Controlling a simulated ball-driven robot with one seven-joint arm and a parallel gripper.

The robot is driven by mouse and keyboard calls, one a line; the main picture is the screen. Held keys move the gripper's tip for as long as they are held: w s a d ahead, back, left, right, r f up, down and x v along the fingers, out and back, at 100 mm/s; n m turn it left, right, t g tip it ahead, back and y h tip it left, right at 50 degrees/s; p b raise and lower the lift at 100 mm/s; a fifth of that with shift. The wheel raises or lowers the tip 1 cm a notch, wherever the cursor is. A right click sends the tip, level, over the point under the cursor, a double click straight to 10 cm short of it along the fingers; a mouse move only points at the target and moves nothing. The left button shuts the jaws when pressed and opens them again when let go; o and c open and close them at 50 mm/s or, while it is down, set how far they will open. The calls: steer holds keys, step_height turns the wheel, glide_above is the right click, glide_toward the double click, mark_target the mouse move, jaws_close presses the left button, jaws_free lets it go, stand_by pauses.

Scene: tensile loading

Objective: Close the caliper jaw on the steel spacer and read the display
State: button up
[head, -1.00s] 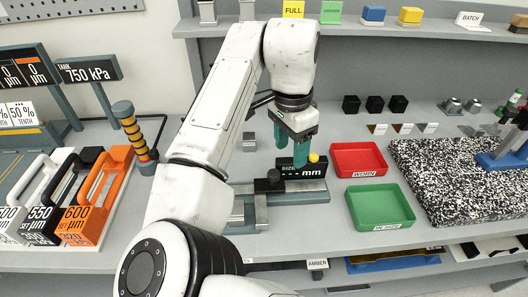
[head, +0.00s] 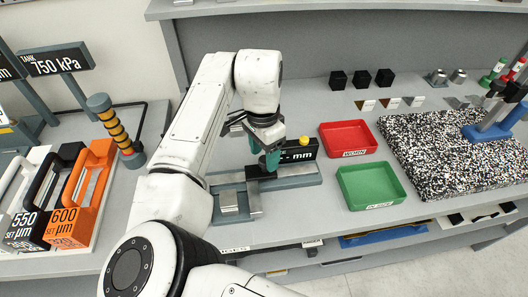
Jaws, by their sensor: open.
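The caliper (head: 296,180) lies on the grey bench as a long grey bar, with steel jaw pieces at its left end. Its black display (head: 300,155) stands behind the bar and shows dashes and "mm", partly covered by my gripper. A yellow knob (head: 304,140) sits at the display's top. A small grey block (head: 228,201) lies by the jaws; I cannot tell whether it is the steel spacer. My gripper (head: 266,157) is open, its green fingers pointing down over the bar. They hide the black sliding thumb piece, and I cannot tell whether they touch it.
A red tray (head: 347,139) marked WORN and a green tray (head: 372,187) stand right of the caliper. A speckled slab (head: 450,160) lies farther right. Orange, black and white handled blocks and a banded post (head: 115,130) stand left. Several black cubes sit behind.

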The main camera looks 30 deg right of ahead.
steer(key=shift+f, duration=0.5)
steer(key=c, duration=0.9)
steer(key=shift+w+a, duration=0.25)
steer(key=shift+a, duration=0.6)
steer(key=shift+w+a, duration=0.3)
steer(key=shift+a, duration=0.5)
steer(key=shift+w+a, duration=0.25)
steer(key=shift+a, duration=0.6)
steer(key=shift+c, duration=0.2)
steer(key=o, duration=0.9)
steer(key=shift+o, duration=0.2)
step_height(320, 180, up, 11)
steer(key=b, duration=0.1)
steer(key=shift+w, duration=0.25)
steer(key=shift+a+f, duration=0.1)
steer(key=shift+f, duration=0.05)
